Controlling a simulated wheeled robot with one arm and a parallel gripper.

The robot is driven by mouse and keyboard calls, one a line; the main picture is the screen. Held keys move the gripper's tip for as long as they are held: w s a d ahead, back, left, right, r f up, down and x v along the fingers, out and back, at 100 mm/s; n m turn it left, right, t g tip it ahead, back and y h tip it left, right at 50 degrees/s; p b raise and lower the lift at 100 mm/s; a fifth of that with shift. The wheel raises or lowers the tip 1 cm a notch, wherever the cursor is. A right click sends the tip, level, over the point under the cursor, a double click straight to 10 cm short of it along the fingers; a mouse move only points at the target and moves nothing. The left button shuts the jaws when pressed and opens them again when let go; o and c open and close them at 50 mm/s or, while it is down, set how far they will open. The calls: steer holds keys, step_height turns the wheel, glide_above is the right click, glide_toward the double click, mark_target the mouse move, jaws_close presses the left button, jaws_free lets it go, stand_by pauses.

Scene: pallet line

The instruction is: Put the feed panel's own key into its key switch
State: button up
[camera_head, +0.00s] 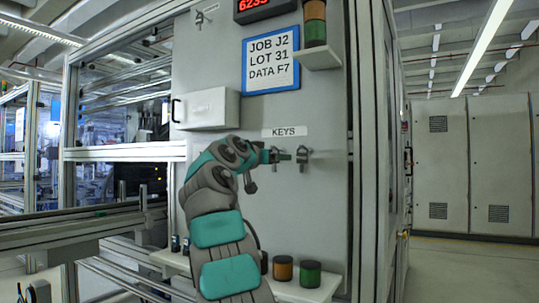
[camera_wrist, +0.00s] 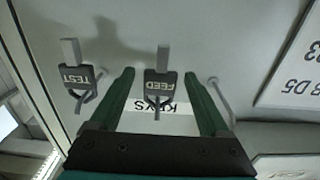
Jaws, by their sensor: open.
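The FEED key (camera_wrist: 163,82), with a dark tag and a pale upper part, hangs at the wall panel under the KEYS label (camera_head: 284,132). My gripper (camera_wrist: 158,74) is open, with one finger on each side of this key in the wrist view; I cannot tell whether either touches it. The TEST key (camera_wrist: 76,75) hangs beside it, outside the fingers. In the head view my gripper (camera_head: 284,155) is at the key row and hides part of it; one hanging key (camera_head: 303,157) shows to its right. I cannot identify the feed panel's key switch in either view.
An empty-looking peg (camera_wrist: 220,97) is right of my fingers in the wrist view. A white box (camera_head: 207,108) projects from the panel on the left. A blue-framed sign (camera_head: 271,60) hangs above. Coloured cylinders (camera_head: 310,274) stand on a shelf below.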

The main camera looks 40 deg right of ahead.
jaws_close()
stand_by(1.1)
steer(key=shift+r, duration=0.55)
stand_by(0.5)
steer(key=shift+s+a+b, duration=0.1)
steer(key=shift+a+b, duration=0.05)
steer(key=shift+b, duration=0.15)
steer(key=b+v, duration=0.3)
steer(key=v, duration=0.3)
steer(key=shift+s+a, duration=0.15)
steer(key=shift+a, duration=0.15)
stand_by(0.6)
steer(key=shift+a, duration=0.1)
